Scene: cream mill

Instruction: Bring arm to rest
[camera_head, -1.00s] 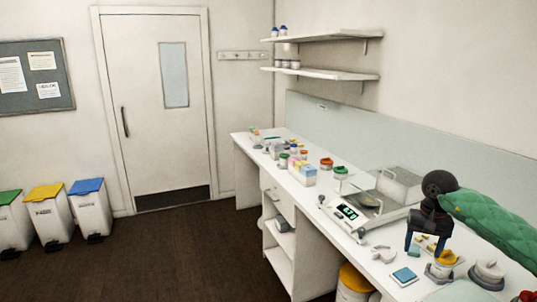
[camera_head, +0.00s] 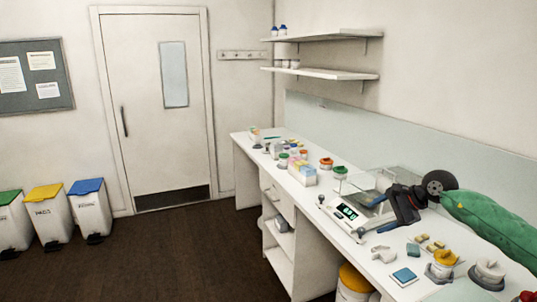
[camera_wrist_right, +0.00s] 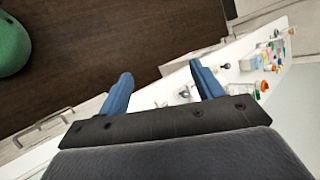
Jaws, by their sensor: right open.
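My right arm, in a green sleeve, comes in from the right edge of the head view over the bench. Its black right gripper (camera_head: 374,216) with blue fingers points left, in front of the balance (camera_head: 345,212), and hides part of it. In the right wrist view the two fingers (camera_wrist_right: 160,80) stand apart with nothing between them. The floor and bench top show beyond them. My left gripper is in neither view.
Below the right gripper, the bench holds a blue pad (camera_head: 404,276), a white bracket-like piece (camera_head: 383,254) and a yellow-topped item (camera_head: 445,258). Several jars and boxes (camera_head: 302,172) stand farther back. Shelves (camera_head: 318,73) hang above.

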